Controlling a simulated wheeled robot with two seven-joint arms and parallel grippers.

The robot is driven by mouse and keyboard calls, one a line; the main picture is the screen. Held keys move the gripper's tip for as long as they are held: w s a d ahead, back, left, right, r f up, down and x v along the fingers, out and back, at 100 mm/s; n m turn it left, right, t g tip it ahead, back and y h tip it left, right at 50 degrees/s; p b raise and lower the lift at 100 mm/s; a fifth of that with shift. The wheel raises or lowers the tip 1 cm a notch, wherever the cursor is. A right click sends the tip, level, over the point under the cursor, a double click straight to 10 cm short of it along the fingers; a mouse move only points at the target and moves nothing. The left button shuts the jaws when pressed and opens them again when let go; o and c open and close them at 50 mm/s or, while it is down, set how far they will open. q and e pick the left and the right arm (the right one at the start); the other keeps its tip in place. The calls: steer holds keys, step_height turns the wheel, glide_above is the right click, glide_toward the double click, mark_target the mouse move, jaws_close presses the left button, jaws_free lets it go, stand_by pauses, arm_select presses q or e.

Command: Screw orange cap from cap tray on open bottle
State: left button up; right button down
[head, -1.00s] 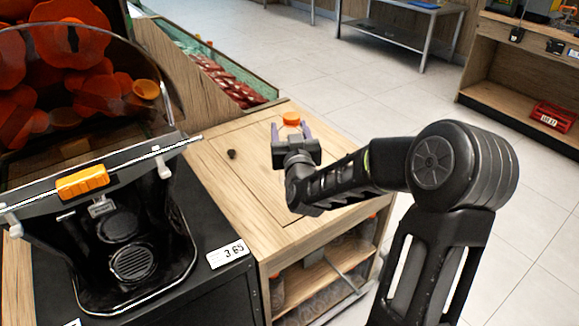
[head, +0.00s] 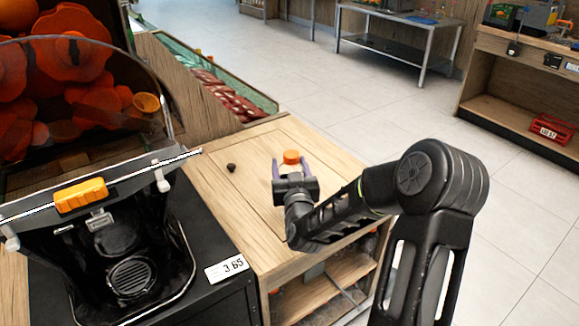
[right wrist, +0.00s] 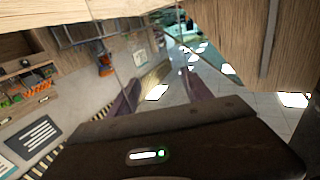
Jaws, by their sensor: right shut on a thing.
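An orange cap (head: 291,157) shows above the fingers of my right gripper (head: 292,172) in the head view, over the wooden counter top. What is under the cap is small and mostly hidden by the gripper; it looks like a clear bottle, shut between the fingers. In the right wrist view, a clear, refracting shape (right wrist: 155,82) shows between the two fingers of the gripper (right wrist: 160,92). I cannot tell how tightly the cap sits. No cap tray can be made out. My left gripper is not in view.
The juicer (head: 110,235) with its orange-handled front stands at the left. A small dark round thing (head: 231,167) is on the wooden counter (head: 232,205). A price tag (head: 227,268) is at the juicer stand's edge. Shelves with bottles are below the counter.

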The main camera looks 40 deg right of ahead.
steer(key=shift+f, duration=0.2)
steer(key=shift+c, duration=2.2)
jaws_free()
steer(key=shift+r, duration=0.1)
